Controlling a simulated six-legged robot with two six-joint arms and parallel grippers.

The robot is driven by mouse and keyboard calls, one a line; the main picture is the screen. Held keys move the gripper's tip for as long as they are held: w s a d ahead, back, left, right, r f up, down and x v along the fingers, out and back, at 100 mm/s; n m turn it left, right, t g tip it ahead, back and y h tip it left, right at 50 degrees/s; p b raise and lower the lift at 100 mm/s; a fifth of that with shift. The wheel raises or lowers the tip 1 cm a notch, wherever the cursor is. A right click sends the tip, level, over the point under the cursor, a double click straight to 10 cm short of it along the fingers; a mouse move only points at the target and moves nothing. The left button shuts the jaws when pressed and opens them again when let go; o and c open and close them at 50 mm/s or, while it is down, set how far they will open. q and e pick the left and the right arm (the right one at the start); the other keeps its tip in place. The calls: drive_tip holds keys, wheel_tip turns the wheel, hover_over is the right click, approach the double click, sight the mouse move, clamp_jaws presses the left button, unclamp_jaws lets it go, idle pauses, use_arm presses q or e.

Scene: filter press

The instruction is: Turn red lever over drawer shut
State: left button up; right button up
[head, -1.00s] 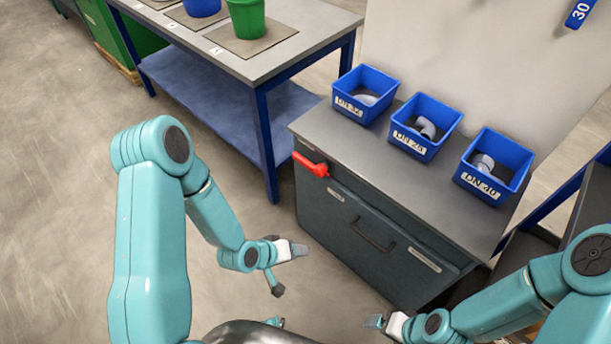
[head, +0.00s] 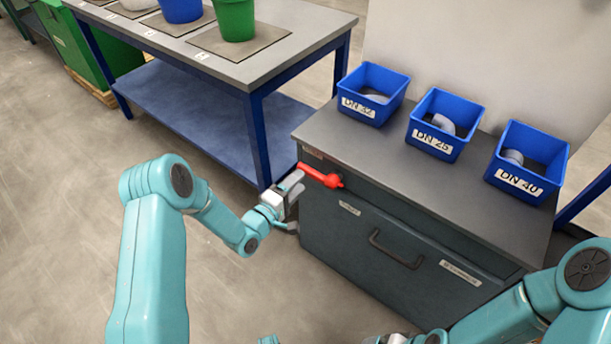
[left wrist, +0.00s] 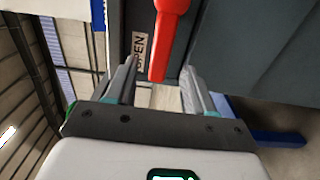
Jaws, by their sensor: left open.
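The red lever (head: 322,177) sits at the upper left of the grey cabinet's front, above the drawer (head: 385,245), which looks closed. The lever's handle points left in the head view. My left gripper (head: 297,204) is open at the handle's free end. In the left wrist view, the lever (left wrist: 166,45) reaches down between the spread fingers of my left gripper (left wrist: 158,75), with a visible gap on each side. An OPEN label (left wrist: 140,47) shows beside it. My right gripper (head: 390,340) is mostly cut off at the bottom edge.
Three blue bins (head: 372,93) with pipe fittings stand on the cabinet top (head: 370,150). A blue-legged table (head: 270,70) with green and blue buckets stands behind and left of the cabinet. The floor (head: 60,220) at left is clear.

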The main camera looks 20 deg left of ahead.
sight(308, 174)
use_arm(q)
drive_tip(key=x, duration=0.4)
drive_tip(key=shift+w+d, duration=0.2)
drive_tip(key=shift+w, duration=0.05)
clamp_jaws()
drive_tip(key=shift+a+f, duration=0.1)
drive_tip(key=shift+a, duration=0.05)
